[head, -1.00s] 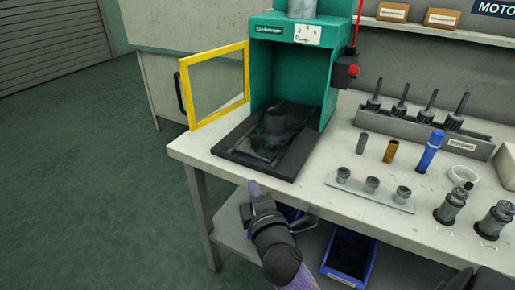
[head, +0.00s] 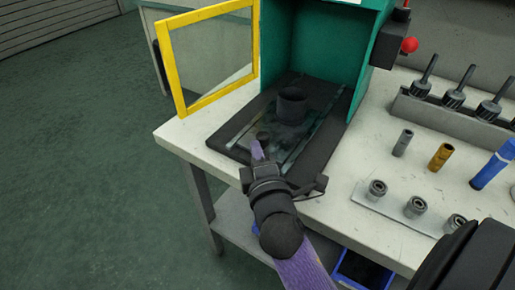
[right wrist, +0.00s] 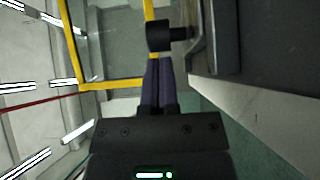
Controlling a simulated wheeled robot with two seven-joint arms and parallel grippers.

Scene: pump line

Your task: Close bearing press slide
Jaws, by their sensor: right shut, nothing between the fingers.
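The bearing press (head: 325,35) is a green housing with its front open. Its slide (head: 303,140), a flat plate with a dark cup (head: 292,104) on it, sticks out of the housing along a dark base. A dark knob (head: 262,136) is at the slide's front end; it also shows in the right wrist view (right wrist: 159,36). My right gripper (head: 257,150) is shut and empty, its purple fingertips at the knob, in front of the slide. In the right wrist view its fingertips (right wrist: 158,64) are right by the knob; I cannot tell whether they touch. My left gripper is not in view.
The yellow-framed guard door (head: 174,68) stands open at the left of the press. On the bench to the right are a plate with bearings (head: 397,208), small cylinders (head: 402,143) and a tool rack (head: 440,114). A blue bin (head: 350,272) is below.

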